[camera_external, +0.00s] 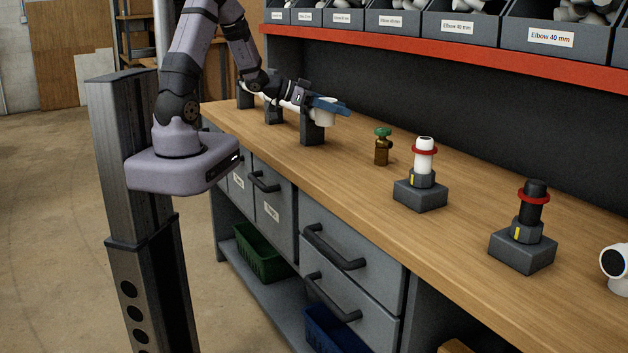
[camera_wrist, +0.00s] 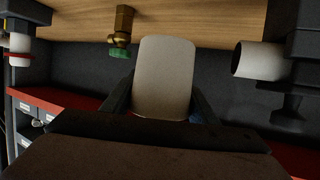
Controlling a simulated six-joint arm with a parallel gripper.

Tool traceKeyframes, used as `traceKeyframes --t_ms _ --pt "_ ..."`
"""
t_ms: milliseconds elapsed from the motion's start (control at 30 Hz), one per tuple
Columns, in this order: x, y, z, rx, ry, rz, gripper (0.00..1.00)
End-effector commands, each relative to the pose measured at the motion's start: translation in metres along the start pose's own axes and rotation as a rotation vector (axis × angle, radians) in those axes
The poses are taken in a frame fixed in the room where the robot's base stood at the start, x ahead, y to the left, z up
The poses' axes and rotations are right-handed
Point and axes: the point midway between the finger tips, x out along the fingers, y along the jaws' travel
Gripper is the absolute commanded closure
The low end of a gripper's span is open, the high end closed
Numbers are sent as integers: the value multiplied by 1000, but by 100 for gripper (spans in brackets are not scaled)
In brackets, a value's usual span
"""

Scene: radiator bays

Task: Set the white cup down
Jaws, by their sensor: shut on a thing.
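The white cup (camera_wrist: 164,78) is between the two fingers of my gripper (camera_wrist: 162,104) in the wrist view, with its pale side filling the gap. My gripper is shut on it. In the external view my blue gripper (camera_external: 328,104) is over the back part of the bench, and the cup (camera_external: 325,118) shows as a small white shape under it. The cup appears to be above the bench top, beside the nearest dark support block (camera_external: 311,133). Its lower edge and exact height are hard to tell.
A brass valve with a green knob (camera_external: 382,147) stands right of the cup. Beyond it are a white fitting (camera_external: 424,160) and a black fitting (camera_external: 531,205) on grey blocks. A white pipe (camera_wrist: 258,60) is close by. Bench top (camera_external: 350,170) is clear in front.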

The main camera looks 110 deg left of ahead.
Motion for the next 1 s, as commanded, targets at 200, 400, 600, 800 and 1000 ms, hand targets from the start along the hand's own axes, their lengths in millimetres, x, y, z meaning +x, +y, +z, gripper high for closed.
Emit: traceKeyframes --t_ms 200,400,600,800,1000 --pt "22 -16 -8 -23 4 -71 71" --pt "56 -36 -23 -74 5 -205 71" --pt "80 -38 -34 -112 2 -307 71" --pt "94 -31 -38 -129 2 -357 71" --pt "101 -27 -39 -137 0 -378 71"
